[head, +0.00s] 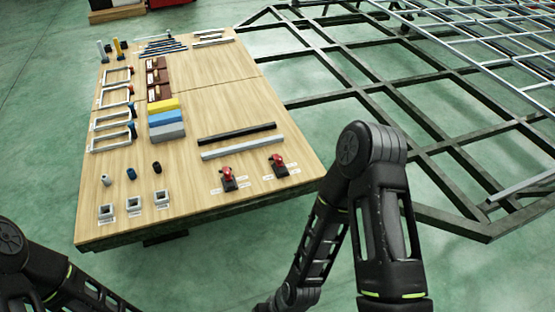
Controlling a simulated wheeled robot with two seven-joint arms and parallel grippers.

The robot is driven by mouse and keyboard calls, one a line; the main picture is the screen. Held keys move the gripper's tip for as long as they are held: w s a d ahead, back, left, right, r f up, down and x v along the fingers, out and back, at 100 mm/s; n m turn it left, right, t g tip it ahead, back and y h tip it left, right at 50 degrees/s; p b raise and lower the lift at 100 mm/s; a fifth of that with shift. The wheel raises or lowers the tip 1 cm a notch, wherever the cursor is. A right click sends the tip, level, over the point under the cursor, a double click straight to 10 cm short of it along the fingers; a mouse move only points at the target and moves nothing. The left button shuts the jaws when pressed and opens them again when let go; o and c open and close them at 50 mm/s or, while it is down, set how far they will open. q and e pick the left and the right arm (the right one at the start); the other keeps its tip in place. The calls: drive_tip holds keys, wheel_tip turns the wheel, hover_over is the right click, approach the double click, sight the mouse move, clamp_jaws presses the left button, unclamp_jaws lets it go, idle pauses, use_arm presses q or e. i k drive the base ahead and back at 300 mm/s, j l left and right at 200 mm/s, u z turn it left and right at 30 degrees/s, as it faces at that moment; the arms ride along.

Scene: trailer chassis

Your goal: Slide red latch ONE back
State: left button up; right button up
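Two red latches on dark bases stand near the table's front right part in the head view. One latch (228,176) is left of the other latch (278,164). Small white labels lie beside both, too small to read, so I cannot tell which is ONE. The exact slide position of each latch is too small to tell. My left and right arms show at the bottom of the view, but both grippers are out of the picture. Neither arm covers the latches.
The wooden table (215,90) also holds black and grey bars (242,146), coloured blocks (166,121), white frames (111,121) and square sockets (135,203). My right arm's elbow is just right of the table's front right corner. A dark metal chassis frame (415,118) lies behind and to the right.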

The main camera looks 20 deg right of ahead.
sight(279, 160)
drive_tip(key=i+l+u, duration=0.3)
drive_tip(key=i+l, duration=0.4)
drive_tip(key=i+l+u, duration=0.35)
drive_tip(key=i+l, duration=0.4)
drive_tip(key=l, duration=0.1)
